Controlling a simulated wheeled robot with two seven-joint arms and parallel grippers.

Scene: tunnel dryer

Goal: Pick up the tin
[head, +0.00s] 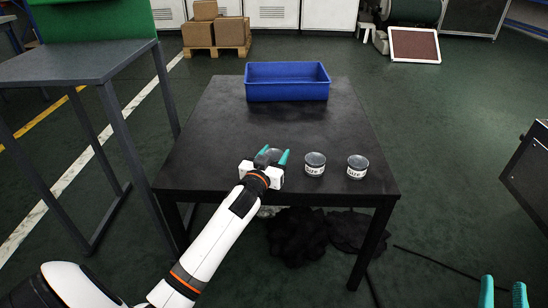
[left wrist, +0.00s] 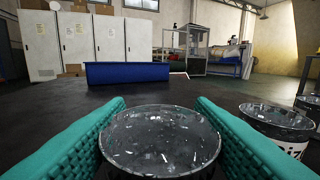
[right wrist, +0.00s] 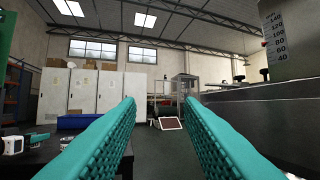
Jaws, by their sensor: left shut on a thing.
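My left gripper (head: 272,158) is shut on a round grey tin (left wrist: 160,140) near the front of the dark table. The tin sits between the two teal fingers in the left wrist view, and the gripper mostly hides it in the head view. Two more tins with white labels stand upright to its right, a middle tin (head: 315,163) and a right tin (head: 357,167). The middle tin also shows at the right of the left wrist view (left wrist: 276,125). My right gripper (head: 503,292) is open and empty, off the table at the lower right.
A blue bin (head: 287,82) stands at the table's (head: 215,130) far end, with clear tabletop before it. A grey bench (head: 80,62) is at the left. A dark machine (head: 530,170) stands at the right edge. Black heaps lie under the table.

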